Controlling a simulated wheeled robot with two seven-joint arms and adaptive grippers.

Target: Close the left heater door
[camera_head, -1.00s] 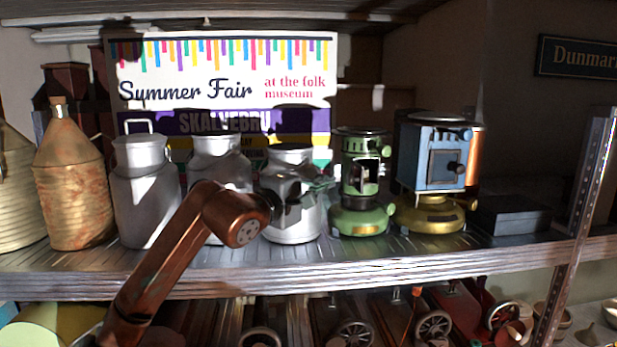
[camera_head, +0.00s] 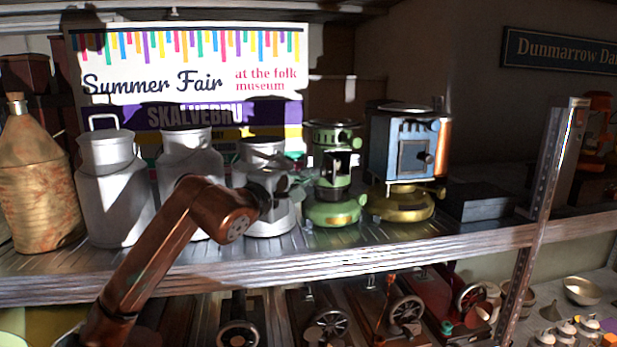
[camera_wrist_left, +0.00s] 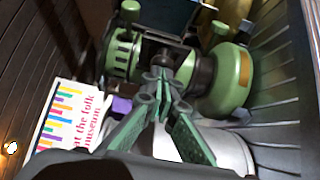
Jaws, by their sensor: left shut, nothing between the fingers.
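The left heater (camera_head: 335,214) is green, with a round base and a windowed upper body, and stands on the shelf. Its front shows a dark opening (camera_head: 338,168); how far its door stands open is hard to tell. In the left wrist view the heater (camera_wrist_left: 232,80) appears turned on its side. My left gripper (camera_head: 293,186) is just left of the heater, in front of a milk can. Its fingers (camera_wrist_left: 162,82) are shut and empty, with the tips close to the heater's front; contact is unclear. My right gripper is not in view.
A blue heater (camera_head: 402,152) with a brass base stands right of the green one, then a dark box (camera_head: 485,203). Several milk cans (camera_head: 112,195) and a rusty jug (camera_head: 40,190) stand to the left. The shelf's front edge (camera_head: 390,255) and a metal post (camera_head: 540,190) bound the area.

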